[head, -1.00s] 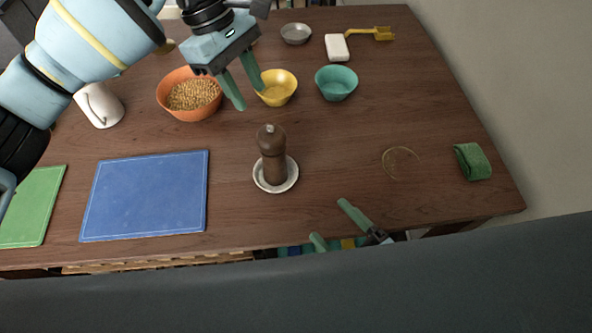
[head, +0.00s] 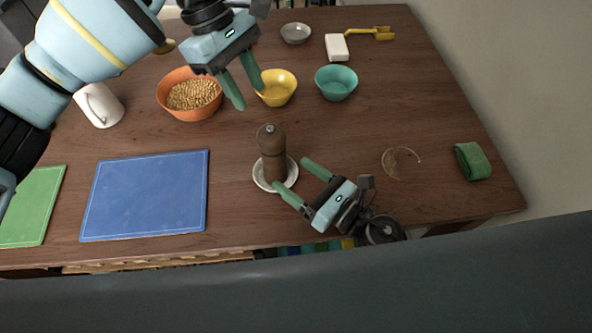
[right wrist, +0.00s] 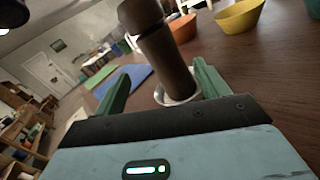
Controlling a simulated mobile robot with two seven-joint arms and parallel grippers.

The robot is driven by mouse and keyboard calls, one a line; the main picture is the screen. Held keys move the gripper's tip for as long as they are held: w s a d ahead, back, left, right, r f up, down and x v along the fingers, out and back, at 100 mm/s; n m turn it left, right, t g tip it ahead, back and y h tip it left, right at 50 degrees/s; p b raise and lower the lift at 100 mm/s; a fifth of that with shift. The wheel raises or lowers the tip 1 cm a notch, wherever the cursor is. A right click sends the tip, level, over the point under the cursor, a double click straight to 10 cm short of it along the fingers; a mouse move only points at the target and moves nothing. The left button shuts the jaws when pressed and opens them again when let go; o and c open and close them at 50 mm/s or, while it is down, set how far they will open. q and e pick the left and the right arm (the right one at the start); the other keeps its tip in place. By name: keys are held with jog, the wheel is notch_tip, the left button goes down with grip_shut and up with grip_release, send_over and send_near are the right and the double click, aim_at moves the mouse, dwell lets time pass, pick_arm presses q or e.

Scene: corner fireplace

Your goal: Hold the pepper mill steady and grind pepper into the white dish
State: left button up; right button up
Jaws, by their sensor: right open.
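The brown pepper mill (head: 271,152) stands upright on the white dish (head: 290,181), near the middle of the table's front part. In the right wrist view the mill (right wrist: 165,55) rises between my fingers, with the dish (right wrist: 178,100) at its foot. My right gripper (head: 297,178) is open, just right and front of the mill, its fingers pointing toward it. I cannot tell if a finger touches the dish. My left gripper (head: 245,91) hangs behind the mill, near the yellow bowl, with its two fingers apart and nothing between them.
An orange bowl of grain (head: 190,96), a yellow bowl (head: 279,88) and a teal bowl (head: 336,83) stand behind. A blue mat (head: 145,195) lies left. A green cloth (head: 472,161) and a thin ring mark (head: 400,163) are right. A white mug (head: 99,105) stands at the far left.

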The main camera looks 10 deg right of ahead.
aim_at(267, 154)
jog(key=n, duration=0.1)
jog(key=w+n, duration=0.1)
jog(key=n, duration=0.1)
jog(key=shift+w+a+f, duration=0.2)
jog(key=shift+w+a, duration=0.1)
jog(key=shift+x, duration=3.9)
jog(key=shift+f, duration=0.15)
